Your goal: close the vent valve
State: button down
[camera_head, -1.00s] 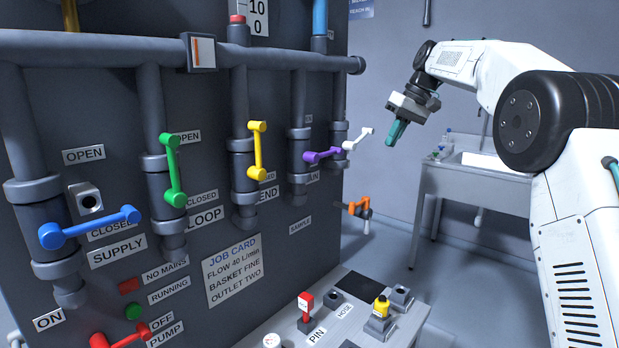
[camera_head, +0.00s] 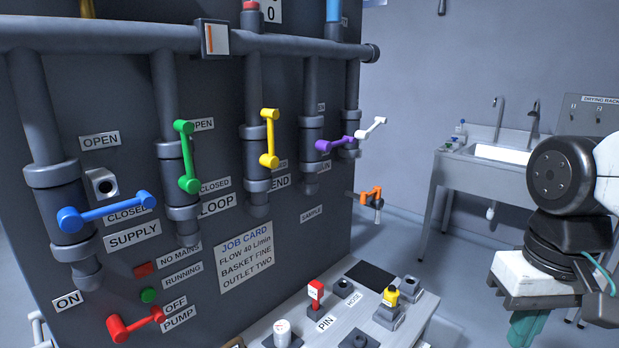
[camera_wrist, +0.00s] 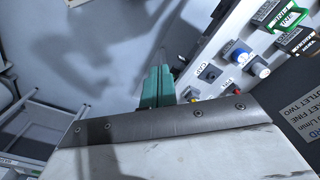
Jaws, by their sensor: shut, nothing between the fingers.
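Several lever valves sit on the grey pipe panel. The blue lever (camera_head: 105,212) lies across its pipe beside CLOSED, above SUPPLY. The green lever (camera_head: 187,157) stands nearly along its pipe above LOOP. The yellow lever (camera_head: 269,138) is upright by a label ending "END". The purple lever (camera_head: 335,144) lies roughly sideways. The white lever (camera_head: 370,128) at the far right slants up and out. No label reading VENT is legible. My gripper (camera_head: 524,328) is shut and empty at lower right, far from the levers; its teal fingers also show in the wrist view (camera_wrist: 157,85).
A bench (camera_head: 395,318) with a red pin, yellow knob and white cylinder stands in front of the panel. An orange tap (camera_head: 371,195) sticks out at the panel's right edge. A sink table (camera_head: 475,168) stands behind. Open floor lies between panel and sink.

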jog(key=s+f, duration=0.1)
jog(key=s, duration=0.3)
jog(key=w+a+r+n+t+y, duration=0.15)
jog(key=w+r, duration=0.45)
jog(key=w, duration=0.7)
jog(key=w+a+r+n+t, duration=0.15)
jog(key=w+r, duration=0.35)
jog(key=w, duration=0.7)
jog(key=w+a+r+n+t, duration=0.1)
jog(key=w+a+r+n, duration=0.35)
jog(key=w, duration=0.85)
jog(key=w+r+n+t+y, duration=0.1)
jog(key=w+r+n+t, duration=0.2)
jog(key=w+r, duration=0.75)
jog(key=x, duration=0.7)
jog(key=shift+a, duration=0.35)
